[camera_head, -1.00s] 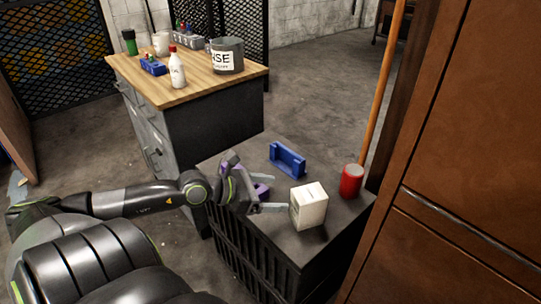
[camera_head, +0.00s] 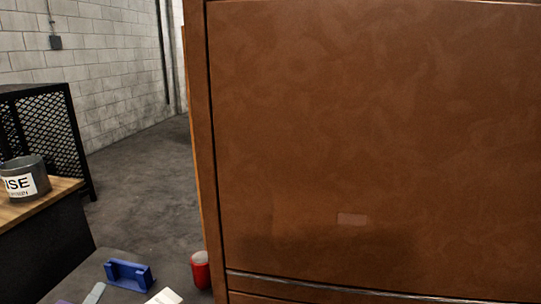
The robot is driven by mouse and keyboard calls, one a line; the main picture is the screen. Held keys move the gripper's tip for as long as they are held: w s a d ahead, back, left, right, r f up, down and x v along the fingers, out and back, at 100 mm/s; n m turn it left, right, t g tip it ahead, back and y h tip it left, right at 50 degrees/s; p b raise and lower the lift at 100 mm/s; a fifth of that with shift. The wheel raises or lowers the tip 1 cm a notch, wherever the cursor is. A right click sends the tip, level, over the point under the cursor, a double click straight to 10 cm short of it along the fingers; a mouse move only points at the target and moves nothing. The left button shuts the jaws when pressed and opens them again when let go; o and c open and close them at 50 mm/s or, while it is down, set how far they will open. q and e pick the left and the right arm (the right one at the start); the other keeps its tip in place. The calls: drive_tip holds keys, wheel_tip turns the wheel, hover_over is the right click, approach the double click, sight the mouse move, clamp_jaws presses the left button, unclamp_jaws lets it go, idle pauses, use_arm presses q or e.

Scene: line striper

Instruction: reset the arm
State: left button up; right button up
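Only a grey fingertip of my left gripper (camera_head: 94,294) shows, at the bottom edge of the head view. It is left of a white box (camera_head: 164,297), with a gap between them in the picture. The rest of this gripper is cut off, so its opening is hidden. My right gripper is out of view.
A blue holder (camera_head: 129,274) and a red can (camera_head: 200,270) stand on the dark low cabinet top (camera_head: 172,268). A large brown cabinet (camera_head: 370,130) fills the right side. A grey labelled pot (camera_head: 25,178) stands on a wooden worktop (camera_head: 50,196) at left.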

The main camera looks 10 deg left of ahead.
use_arm(q)
drive_tip(key=s+a+f+n+g+y, duration=0.4)
drive_tip(key=s+f+n+g+y, duration=0.6)
drive_tip(key=n, duration=0.7)
drive_tip(key=s+d+f+n+g+h, duration=0.6)
drive_tip(key=s+d+f+h, duration=0.35)
drive_tip(key=d, duration=0.35)
wheel_tip(320, 180, down, 19)
drive_tip(key=g, duration=0.2)
drive_tip(key=s+f+g, duration=0.1)
drive_tip(key=s+f, duration=0.3)
drive_tip(key=f, duration=0.3)
drive_tip(key=s+f, duration=0.4)
drive_tip(key=f, duration=0.4)
drive_tip(key=s+r+p, duration=0.6)
drive_tip(key=p, duration=0.8)
drive_tip(key=shift+s+a+r, duration=0.2)
drive_tip(key=shift+s+r, duration=0.05)
drive_tip(key=shift+r, duration=0.15)
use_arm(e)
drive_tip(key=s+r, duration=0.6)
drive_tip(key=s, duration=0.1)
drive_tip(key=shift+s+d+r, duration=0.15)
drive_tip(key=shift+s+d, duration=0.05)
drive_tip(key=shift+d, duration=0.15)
